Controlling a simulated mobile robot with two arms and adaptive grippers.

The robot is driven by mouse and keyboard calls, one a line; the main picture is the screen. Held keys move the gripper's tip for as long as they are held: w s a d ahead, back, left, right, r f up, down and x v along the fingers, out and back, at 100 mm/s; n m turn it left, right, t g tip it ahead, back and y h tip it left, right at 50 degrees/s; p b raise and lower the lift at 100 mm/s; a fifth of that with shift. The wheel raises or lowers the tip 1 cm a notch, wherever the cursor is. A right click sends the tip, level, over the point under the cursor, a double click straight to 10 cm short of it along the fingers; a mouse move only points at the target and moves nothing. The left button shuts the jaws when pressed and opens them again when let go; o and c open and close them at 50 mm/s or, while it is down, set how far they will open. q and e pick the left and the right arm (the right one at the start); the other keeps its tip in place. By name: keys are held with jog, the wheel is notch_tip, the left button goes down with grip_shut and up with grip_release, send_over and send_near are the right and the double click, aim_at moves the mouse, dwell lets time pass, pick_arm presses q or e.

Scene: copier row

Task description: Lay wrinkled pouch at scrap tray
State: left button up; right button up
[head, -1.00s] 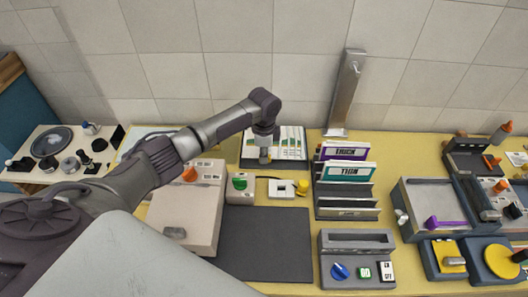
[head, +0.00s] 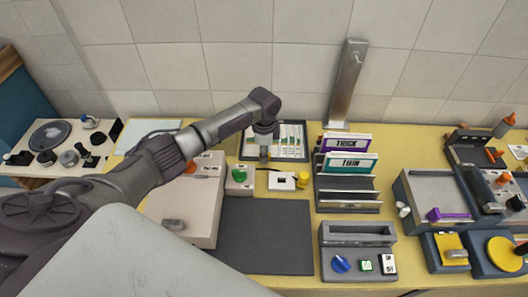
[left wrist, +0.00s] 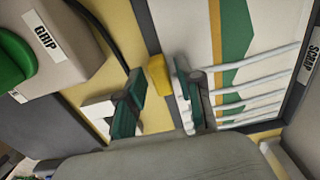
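The scrap tray (head: 307,148) is a dark-rimmed flat tray at the back of the table, and its SCRAP label shows in the left wrist view (left wrist: 311,57). White sheets with green and orange bands (head: 291,136) lie in it. In the left wrist view the wrinkled pouch (left wrist: 262,84) shows pale raised ridges over a white and green surface inside the tray. My left gripper (head: 264,156) is at the tray's front left edge. In the left wrist view its fingers (left wrist: 160,100) are apart, with no pouch between them. My right gripper is out of view.
A block with a green button (head: 239,177) and a white device with a yellow knob (head: 302,180) stand in front of the tray. A rack (head: 347,196) with THICK and THIN packs is to the right. A dark mat (head: 262,236) lies bare in front.

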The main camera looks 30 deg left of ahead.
pick_arm(q)
jog(key=shift+o, duration=0.3)
jog(key=shift+r, duration=0.1)
notch_tip(320, 180, up, 12)
dwell(0.3)
